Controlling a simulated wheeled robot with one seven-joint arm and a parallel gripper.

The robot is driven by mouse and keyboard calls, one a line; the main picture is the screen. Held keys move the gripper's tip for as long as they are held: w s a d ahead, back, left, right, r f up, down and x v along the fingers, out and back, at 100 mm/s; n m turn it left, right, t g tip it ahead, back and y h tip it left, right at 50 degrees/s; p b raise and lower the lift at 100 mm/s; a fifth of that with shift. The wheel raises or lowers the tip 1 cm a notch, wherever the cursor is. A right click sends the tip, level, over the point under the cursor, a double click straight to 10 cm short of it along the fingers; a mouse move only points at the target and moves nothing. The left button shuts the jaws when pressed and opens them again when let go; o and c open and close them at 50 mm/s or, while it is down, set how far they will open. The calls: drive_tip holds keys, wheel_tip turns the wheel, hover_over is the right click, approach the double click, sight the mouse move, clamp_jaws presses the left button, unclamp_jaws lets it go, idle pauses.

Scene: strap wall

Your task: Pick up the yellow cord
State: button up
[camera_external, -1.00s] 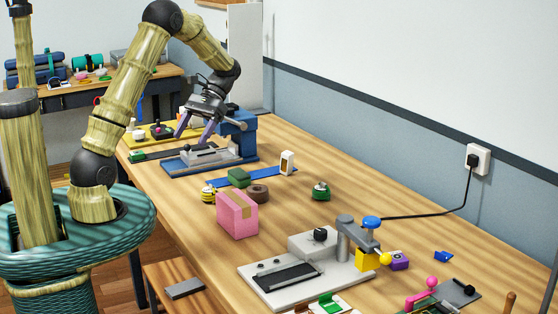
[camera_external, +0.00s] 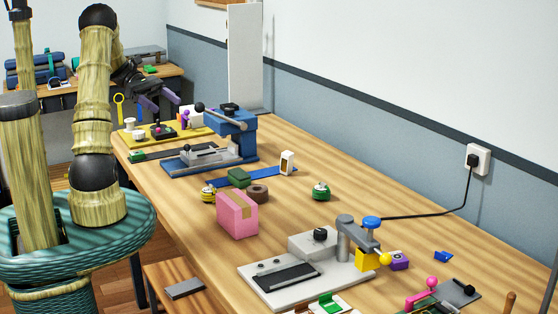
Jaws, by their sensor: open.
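A thin yellow loop with a straight tail (camera_external: 119,101), probably the yellow cord, shows upright in front of the back bench, at the left. Whether it hangs from something cannot be told. My gripper (camera_external: 167,106) is open, with its two purple fingers apart and nothing visible between them. It is to the right of the yellow loop in the picture, above the far end of the long table. Their distance in depth is unclear.
A blue press (camera_external: 236,130) and a yellow board (camera_external: 190,136) with small parts stand on the far table (camera_external: 330,204). A pink box (camera_external: 237,214) and a grey clamp fixture (camera_external: 300,270) are nearer. The back bench (camera_external: 165,82) holds blue rolls.

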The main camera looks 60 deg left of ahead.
wheel_tip(320, 180, down, 18)
drive_tip(key=shift+w+d+r, duration=0.1)
drive_tip(key=shift+w+d, duration=0.05)
drive_tip(key=p, duration=0.1)
approach(210, 193)
drive_tip(key=w+f, duration=0.1)
drive_tip(key=w+d+f, duration=0.1)
drive_tip(key=w+f, duration=0.1)
drive_tip(key=shift+d, duration=0.35)
drive_tip(key=shift+w, duration=0.1)
drive_tip(key=p+x, duration=0.1)
drive_tip(key=x, duration=0.4)
drive_tip(key=shift+c, duration=0.2)
drive_tip(key=c, duration=1)
